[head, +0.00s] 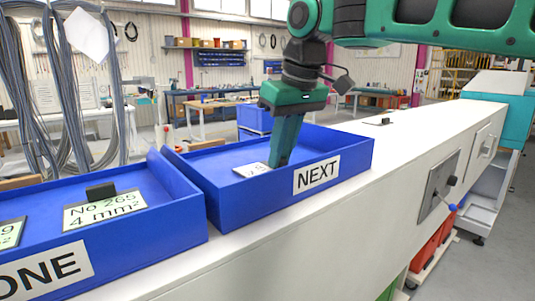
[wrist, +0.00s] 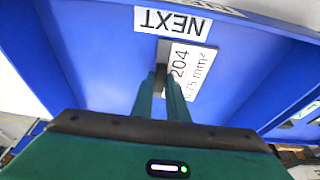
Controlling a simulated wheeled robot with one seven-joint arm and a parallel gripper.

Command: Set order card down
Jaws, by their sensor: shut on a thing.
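The order card (head: 250,170) is white and shows in part beside my fingertips, inside the blue tray labelled NEXT (head: 338,174). In the wrist view the card (wrist: 193,68) reads 204 and 0.75 mm², and a dark grip block (wrist: 163,50) stands at its edge. My gripper (head: 279,165) reaches down into the NEXT tray and is shut on the card's block; its two fingers show close together in the wrist view (wrist: 164,82). The card lies flat at or just above the tray floor; I cannot tell whether it touches.
A second blue tray (head: 165,222), its label partly cut off to "ONE", stands at the left. It holds a card reading No 265, 4 mm² (head: 104,211) with a black block, and another card (head: 10,233) at the picture edge. The white counter (head: 420,139) is mostly clear at right.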

